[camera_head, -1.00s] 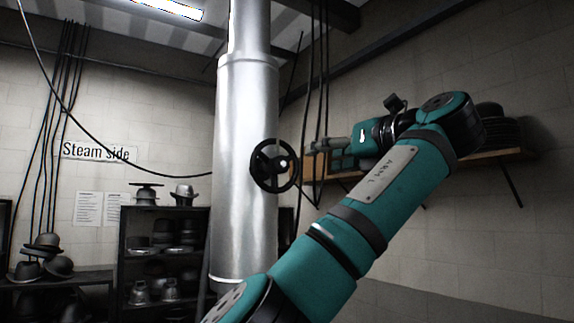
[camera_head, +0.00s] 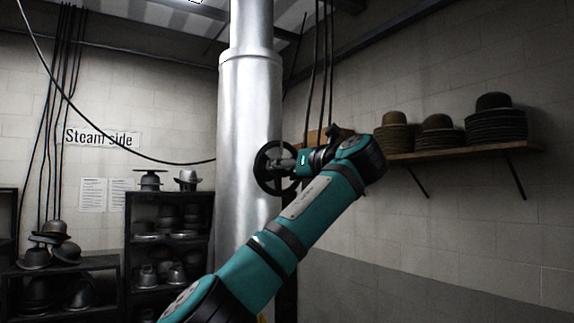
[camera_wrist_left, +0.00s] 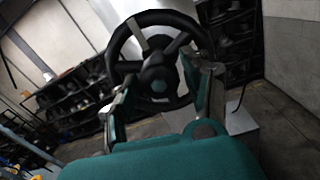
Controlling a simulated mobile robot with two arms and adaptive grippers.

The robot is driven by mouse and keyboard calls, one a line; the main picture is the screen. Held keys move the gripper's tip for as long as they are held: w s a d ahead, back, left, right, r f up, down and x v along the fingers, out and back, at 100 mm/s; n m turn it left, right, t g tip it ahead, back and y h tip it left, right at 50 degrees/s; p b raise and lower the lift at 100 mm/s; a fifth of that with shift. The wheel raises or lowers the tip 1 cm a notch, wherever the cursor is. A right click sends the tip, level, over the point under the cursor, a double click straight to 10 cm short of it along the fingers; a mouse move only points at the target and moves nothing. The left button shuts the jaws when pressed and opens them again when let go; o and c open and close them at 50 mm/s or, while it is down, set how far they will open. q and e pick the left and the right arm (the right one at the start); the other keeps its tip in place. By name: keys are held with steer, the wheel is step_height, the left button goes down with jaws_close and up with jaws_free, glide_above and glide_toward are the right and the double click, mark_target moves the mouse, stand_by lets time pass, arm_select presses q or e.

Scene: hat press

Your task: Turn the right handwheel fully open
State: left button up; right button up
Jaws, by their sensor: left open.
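The black spoked handwheel (camera_head: 267,182) is mounted on the side of the large silver vertical pipe (camera_head: 246,120). In the left wrist view the handwheel (camera_wrist_left: 118,45) fills the upper middle, with a hub and several spokes. My left gripper (camera_head: 292,162) is at the wheel in the head view, its tip overlapping the wheel's right part. In the left wrist view the left gripper (camera_wrist_left: 160,95) is open, its two fingers spread on either side of the hub, near the lower rim. Whether a finger touches the wheel I cannot tell. My right gripper is not in view.
A wall shelf (camera_head: 455,152) with stacked hats is to the right. Dark racks (camera_head: 165,240) with hats stand at the left, under a "Steam side" sign (camera_head: 100,138). Black cables hang beside the pipe. The lower right wall area is clear.

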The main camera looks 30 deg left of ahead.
arm_select(q)
steer(key=c, duration=0.9)
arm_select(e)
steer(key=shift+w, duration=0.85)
arm_select(q)
steer(key=shift+n, duration=0.3)
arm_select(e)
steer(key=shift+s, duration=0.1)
